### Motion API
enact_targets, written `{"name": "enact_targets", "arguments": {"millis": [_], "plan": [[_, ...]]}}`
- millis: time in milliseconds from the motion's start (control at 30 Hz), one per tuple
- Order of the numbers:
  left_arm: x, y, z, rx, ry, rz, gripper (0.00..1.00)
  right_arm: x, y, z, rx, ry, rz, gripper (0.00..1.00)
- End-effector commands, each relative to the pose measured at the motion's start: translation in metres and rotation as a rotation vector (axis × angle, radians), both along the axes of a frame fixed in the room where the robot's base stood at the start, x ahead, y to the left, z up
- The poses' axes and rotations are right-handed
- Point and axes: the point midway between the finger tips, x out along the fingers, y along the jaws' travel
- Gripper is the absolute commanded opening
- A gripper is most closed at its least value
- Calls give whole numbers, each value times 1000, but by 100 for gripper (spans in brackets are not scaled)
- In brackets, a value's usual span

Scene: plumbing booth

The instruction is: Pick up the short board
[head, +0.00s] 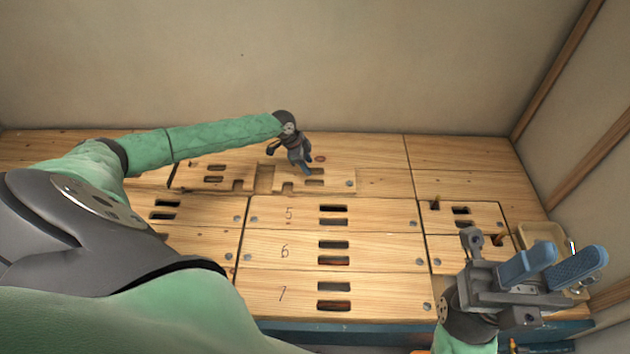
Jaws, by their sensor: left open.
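A wooden board with notches and slots (225,171) lies at the back left of the wooden surface. My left gripper (290,165) is open at this board's right part, its fingers pointing down; I cannot tell whether it touches the wood. A short slotted board (488,212) lies at the right, with another short piece (450,256) in front of it. I cannot tell which of these is the short board. My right gripper (553,268) is at the front right with its blue fingers apart, nothing seen between them, and hides part of the front short piece.
Long slotted boards numbered 5 (270,214), 6 (305,250) and 7 (300,287) lie in the middle. A small tray (540,232) stands at the right edge, partly hidden. Walls close off the back and right. My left arm covers the left side.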

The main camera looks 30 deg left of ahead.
Motion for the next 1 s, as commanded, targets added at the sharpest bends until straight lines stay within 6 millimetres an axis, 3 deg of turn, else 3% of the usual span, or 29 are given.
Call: {"name": "enact_targets", "arguments": {"millis": [600,867,1000], "plan": [[13,-17,-61,-1,2,0,45,2,7,-28,-43,16,-8,36],[14,-18,-63,0,1,0,45,2,7,-28,-46,18,-9,36],[14,-18,-63,-1,2,-1,18,2,7,-28,-46,18,-9,36]]}}
